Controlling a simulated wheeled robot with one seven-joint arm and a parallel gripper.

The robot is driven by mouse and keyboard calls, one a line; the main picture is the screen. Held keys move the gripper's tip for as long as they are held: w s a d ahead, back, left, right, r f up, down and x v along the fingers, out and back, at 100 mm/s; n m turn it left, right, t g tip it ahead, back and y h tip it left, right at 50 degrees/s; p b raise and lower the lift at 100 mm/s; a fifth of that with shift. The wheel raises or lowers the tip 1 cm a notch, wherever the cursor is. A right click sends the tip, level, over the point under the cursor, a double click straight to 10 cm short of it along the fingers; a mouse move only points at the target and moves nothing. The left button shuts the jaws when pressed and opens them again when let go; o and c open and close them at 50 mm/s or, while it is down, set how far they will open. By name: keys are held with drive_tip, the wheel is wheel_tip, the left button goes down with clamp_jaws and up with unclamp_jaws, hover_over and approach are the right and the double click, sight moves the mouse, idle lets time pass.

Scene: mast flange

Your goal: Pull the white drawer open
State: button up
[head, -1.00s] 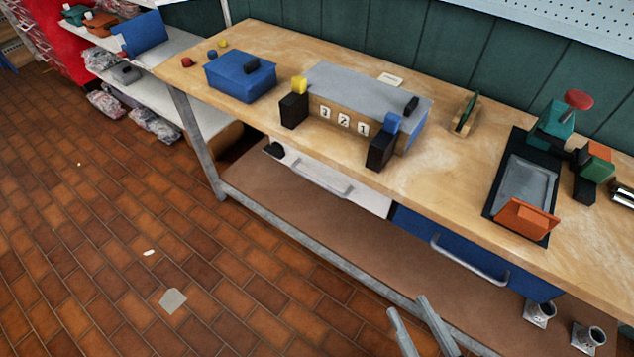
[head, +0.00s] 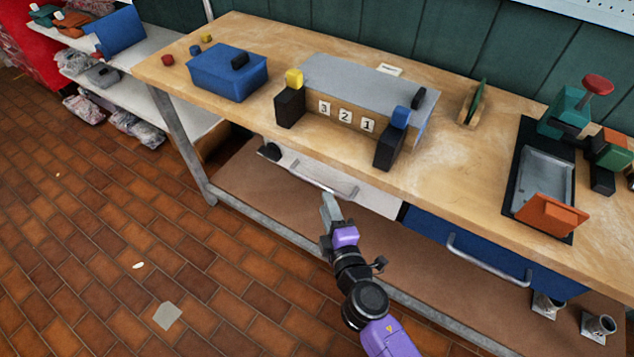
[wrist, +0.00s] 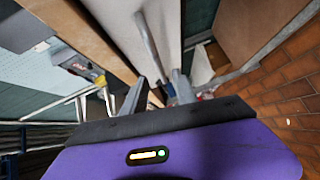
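The white drawer (head: 375,200) is under the workbench top, and its front looks closed. Its grey bar handle (head: 318,183) runs along the front. My gripper (head: 331,202) is just in front of and below the handle's middle in the head view. In the wrist view my gripper (wrist: 159,82) has its two fingers apart, with nothing held. The handle (wrist: 150,45) runs down toward the gap between the fingers there. I cannot tell whether the fingers touch it. The white drawer front (wrist: 117,20) fills the wrist view's upper middle.
A blue drawer (head: 480,252) with its own handle is to the right. A lower shelf (head: 270,190) lies below. The workbench top (head: 450,175) carries a blue box (head: 228,75), a grey-topped block with numbers (head: 360,80) and a tray (head: 545,175).

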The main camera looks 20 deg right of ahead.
sight(321, 184)
drive_tip(key=shift+w+d+f, duration=0.15)
drive_tip(key=shift+w+d, duration=0.05)
drive_tip(key=shift+w, duration=1.05)
drive_tip(key=shift+w+d+f, duration=0.15)
drive_tip(key=shift+w+d, duration=0.05)
drive_tip(key=shift+w, duration=1.05)
drive_tip(key=shift+w+d+f, duration=0.15)
drive_tip(key=shift+w+d, duration=0.05)
drive_tip(key=shift+w, duration=1.05)
clamp_jaws()
